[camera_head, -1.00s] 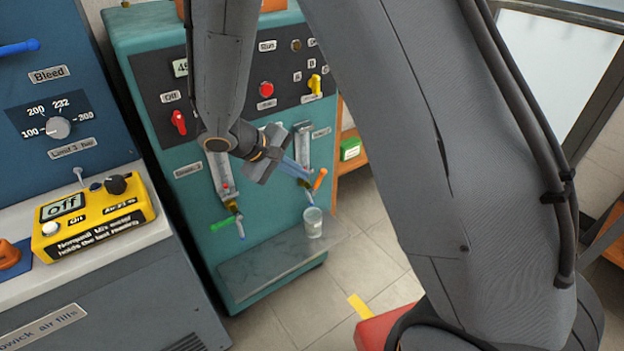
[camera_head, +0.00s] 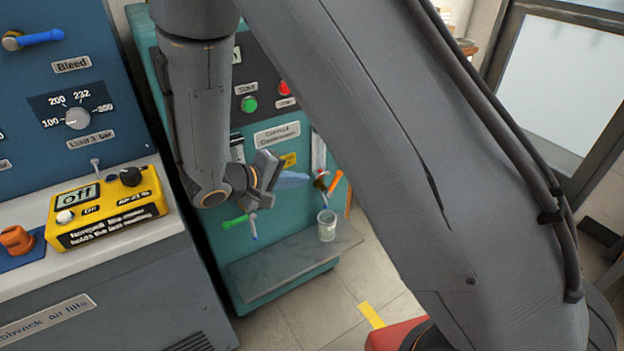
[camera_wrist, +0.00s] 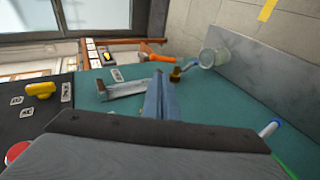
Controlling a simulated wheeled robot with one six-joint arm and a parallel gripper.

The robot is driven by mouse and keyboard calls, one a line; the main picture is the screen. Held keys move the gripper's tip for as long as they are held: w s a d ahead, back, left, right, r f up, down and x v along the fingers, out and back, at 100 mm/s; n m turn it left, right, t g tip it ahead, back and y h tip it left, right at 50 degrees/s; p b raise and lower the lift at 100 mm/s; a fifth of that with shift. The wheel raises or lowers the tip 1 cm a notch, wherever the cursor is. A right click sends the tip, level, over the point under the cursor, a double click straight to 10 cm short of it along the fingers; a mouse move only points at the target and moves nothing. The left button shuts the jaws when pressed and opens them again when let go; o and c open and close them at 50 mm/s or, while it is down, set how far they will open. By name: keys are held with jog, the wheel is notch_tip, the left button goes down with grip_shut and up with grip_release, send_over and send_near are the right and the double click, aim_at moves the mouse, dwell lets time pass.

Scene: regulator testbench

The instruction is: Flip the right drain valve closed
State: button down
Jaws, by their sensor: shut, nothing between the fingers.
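The right drain valve has an orange handle (camera_head: 335,181) on the teal bench front, tilted up and to the right, with a blue outlet below it. In the wrist view the orange handle (camera_wrist: 155,57) lies beyond my fingertips, beside a brass fitting and blue outlet. My gripper (camera_head: 303,178) is shut and empty, its fingertips left of the orange handle with a small gap in the picture. In the wrist view its closed fingers (camera_wrist: 159,90) point toward the valve without visible contact. The left drain valve's green handle (camera_head: 235,222) points left, roughly level.
A clear beaker (camera_head: 327,226) stands on the grey shelf (camera_head: 280,268) below the orange valve. Flow tubes (camera_head: 318,150) rise above the valves. A blue bench with a yellow meter (camera_head: 105,210) stands at left. A red object (camera_head: 395,336) is on the floor side.

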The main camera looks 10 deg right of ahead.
aim_at(335, 179)
jog(key=x, duration=1.3)
jog(key=shift+s+d+p, duration=0.1)
jog(key=shift+p, duration=0.25)
